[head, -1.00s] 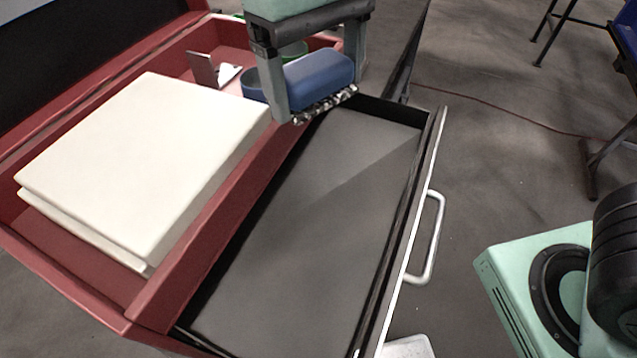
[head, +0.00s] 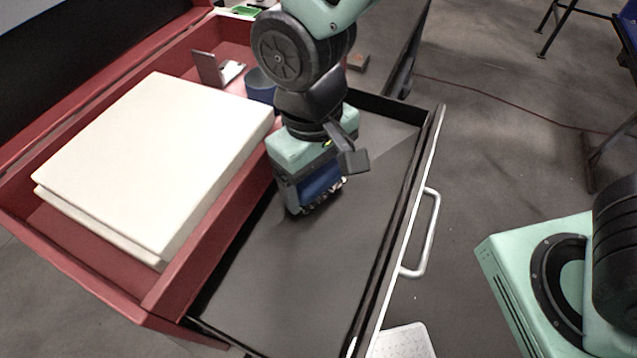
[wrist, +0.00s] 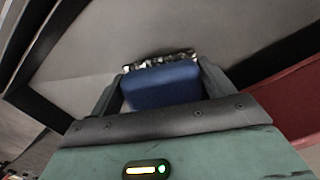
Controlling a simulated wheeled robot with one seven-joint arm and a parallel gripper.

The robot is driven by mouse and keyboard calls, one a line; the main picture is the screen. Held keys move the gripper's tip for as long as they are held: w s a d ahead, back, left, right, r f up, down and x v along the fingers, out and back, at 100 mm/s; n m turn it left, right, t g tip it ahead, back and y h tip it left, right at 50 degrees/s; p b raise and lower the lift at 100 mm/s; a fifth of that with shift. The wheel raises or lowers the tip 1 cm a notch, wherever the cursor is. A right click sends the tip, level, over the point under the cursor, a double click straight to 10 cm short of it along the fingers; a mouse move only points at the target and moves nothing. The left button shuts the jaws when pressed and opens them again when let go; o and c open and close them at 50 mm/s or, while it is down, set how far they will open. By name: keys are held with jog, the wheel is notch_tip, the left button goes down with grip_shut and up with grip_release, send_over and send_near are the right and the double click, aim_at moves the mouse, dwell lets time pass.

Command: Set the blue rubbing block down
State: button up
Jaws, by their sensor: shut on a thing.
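The blue rubbing block (head: 320,186) has a rough, dark and pale speckled underside. My gripper (head: 310,200) is shut on it, low inside the open drawer (head: 300,270) with its grey floor. In the wrist view the block (wrist: 162,87) sits between the two fingers of my gripper (wrist: 160,85), with its speckled side toward the drawer floor. I cannot tell whether the block touches the floor. My wrist and hand hide part of the block in the head view.
The red chest (head: 215,230) holds pale stacked slabs (head: 150,150), a blue cup (head: 260,86) and a metal bracket (head: 215,68). A small reddish block (head: 357,61) shows behind my arm. The drawer's handle (head: 425,235) is at right. The near drawer floor is clear.

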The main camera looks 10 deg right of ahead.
aim_at(318, 191)
jog(key=shift+f, duration=1.55)
jog(key=shift+f, duration=0.1)
jog(key=o, duration=1.1)
jog(key=shift+o, duration=0.2)
jog(key=r, duration=0.4)
jog(key=r+b, duration=0.1)
jog(key=r, duration=0.7)
jog(key=shift+w+a+r+b, duration=0.1)
jog(key=shift+w+a+b, duration=0.2)
jog(key=shift+w+b, duration=0.05)
jog(key=s+d+f+n+y, duration=0.1)
jog(key=s+d+f, duration=0.2)
jog(key=s+d, duration=0.3)
jog(key=d, duration=0.2)
jog(key=shift+s+d+f+t, duration=0.15)
jog(key=shift+s+d+t, duration=0.15)
jog(key=shift+s+d, duration=0.1)
